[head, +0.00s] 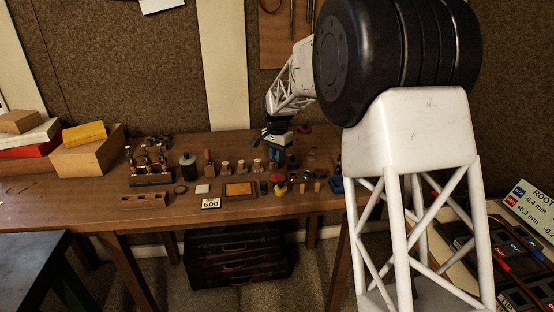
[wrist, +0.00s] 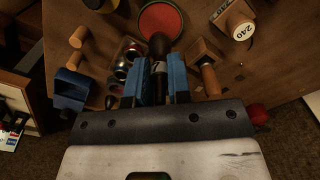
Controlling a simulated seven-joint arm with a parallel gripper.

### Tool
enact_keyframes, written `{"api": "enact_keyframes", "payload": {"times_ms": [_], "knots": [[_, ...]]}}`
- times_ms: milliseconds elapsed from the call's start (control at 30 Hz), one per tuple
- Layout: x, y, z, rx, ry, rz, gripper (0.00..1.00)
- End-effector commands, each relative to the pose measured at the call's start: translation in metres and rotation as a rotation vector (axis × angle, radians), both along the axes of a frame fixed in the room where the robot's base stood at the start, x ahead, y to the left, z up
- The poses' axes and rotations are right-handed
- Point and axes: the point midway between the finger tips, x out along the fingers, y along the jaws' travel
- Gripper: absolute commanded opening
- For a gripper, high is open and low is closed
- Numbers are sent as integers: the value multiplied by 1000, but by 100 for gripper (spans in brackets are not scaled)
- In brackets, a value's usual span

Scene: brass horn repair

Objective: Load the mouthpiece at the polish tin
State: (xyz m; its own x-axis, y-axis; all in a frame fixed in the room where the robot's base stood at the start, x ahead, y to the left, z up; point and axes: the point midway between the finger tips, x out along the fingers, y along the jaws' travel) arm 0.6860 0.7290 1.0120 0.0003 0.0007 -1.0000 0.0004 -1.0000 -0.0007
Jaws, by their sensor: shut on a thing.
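My gripper (wrist: 160,88) has its two blue fingers closed on a slim dark tool (wrist: 158,47) with a rounded brown end and a pale mark on its shaft. The polish tin seems to be the round tin with a red face (wrist: 160,18), just beyond the tool's rounded end; I cannot tell whether they touch. Shiny silver pieces (wrist: 121,68) sit in a small holder left of the fingers, and one may be the mouthpiece. In the head view my gripper (head: 276,160) is low over the bench's right part, its grip too small to make out.
The wooden bench (head: 100,200) carries several small bottles and stamps, including a block marked 240 (wrist: 238,22) and a card marked 600 (head: 211,204). A blue holder (wrist: 70,90) stands left of the fingers. Boxes (head: 88,150) are stacked at the bench's left end.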

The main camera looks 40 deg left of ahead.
Motion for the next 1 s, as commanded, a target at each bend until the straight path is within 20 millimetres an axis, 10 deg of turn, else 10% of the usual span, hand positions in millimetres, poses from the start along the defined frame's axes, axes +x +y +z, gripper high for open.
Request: {"api": "enact_keyframes", "payload": {"times_ms": [1000], "knots": [[1, -1, 31, 0, 0, 0, 0]]}}
